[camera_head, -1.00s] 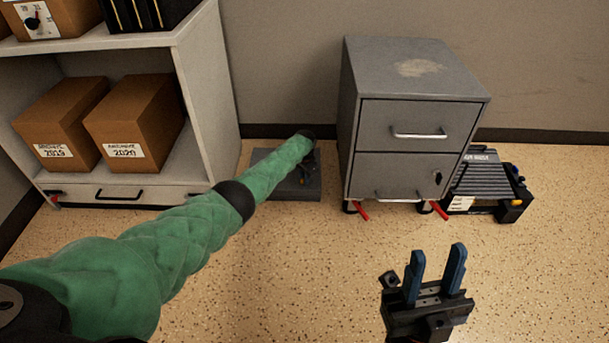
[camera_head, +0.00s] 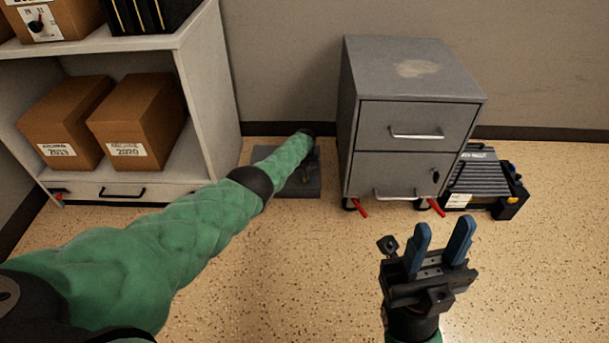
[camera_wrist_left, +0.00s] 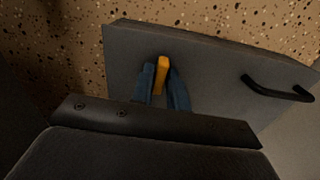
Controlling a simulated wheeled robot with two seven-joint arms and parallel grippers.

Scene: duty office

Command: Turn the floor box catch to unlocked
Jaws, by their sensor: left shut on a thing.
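The floor box (camera_head: 302,188) is a flat grey box on the floor between the shelf and the cabinet. My left forearm covers much of it in the head view. In the left wrist view, the floor box (camera_wrist_left: 215,75) shows its grey lid with a black handle (camera_wrist_left: 277,90) at the right. An orange catch (camera_wrist_left: 162,72) stands up from the lid. My left gripper (camera_wrist_left: 164,85) is shut on the catch, with one blue finger on each side. My right gripper (camera_head: 440,250) is open and empty above the floor at the lower right.
A white shelf (camera_head: 207,90) with cardboard boxes (camera_head: 138,122) stands left of the floor box. A black and grey unit (camera_head: 487,180) lies beyond the cabinet. The front floor is clear.

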